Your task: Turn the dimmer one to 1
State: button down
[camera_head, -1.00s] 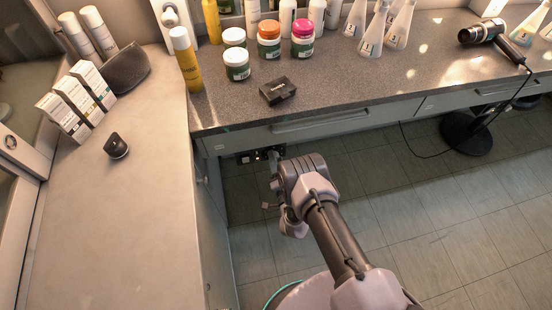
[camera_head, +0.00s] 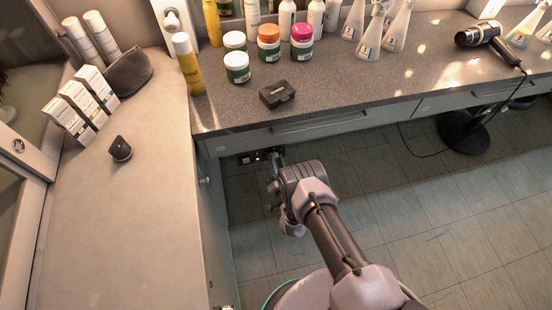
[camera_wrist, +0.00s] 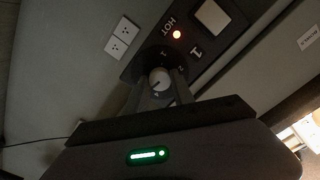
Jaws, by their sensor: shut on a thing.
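The dimmer is a round pale knob (camera_wrist: 160,78) on a dark panel (camera_wrist: 187,38) with numbers around it, seen in the wrist view. My gripper (camera_wrist: 160,92) is shut on this knob, one finger on each side. A small dark pointer mark on the knob is too small to read surely. In the head view my gripper (camera_head: 276,160) reaches under the counter's front edge to the dark panel (camera_head: 256,157). The knob itself is hidden there.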

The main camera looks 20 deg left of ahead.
jog(key=shift+w+a+m+p, duration=0.1)
jog(key=shift+m+p, duration=0.35)
jog(key=shift+m, duration=6.7)
jog(key=shift+w+a+m+p, duration=0.1)
jog(key=shift+m+p, duration=0.35)
jog(key=shift+m, duration=6.7)
jog(key=c, duration=1.1)
grip_release()
jog(key=shift+s+d, duration=0.1)
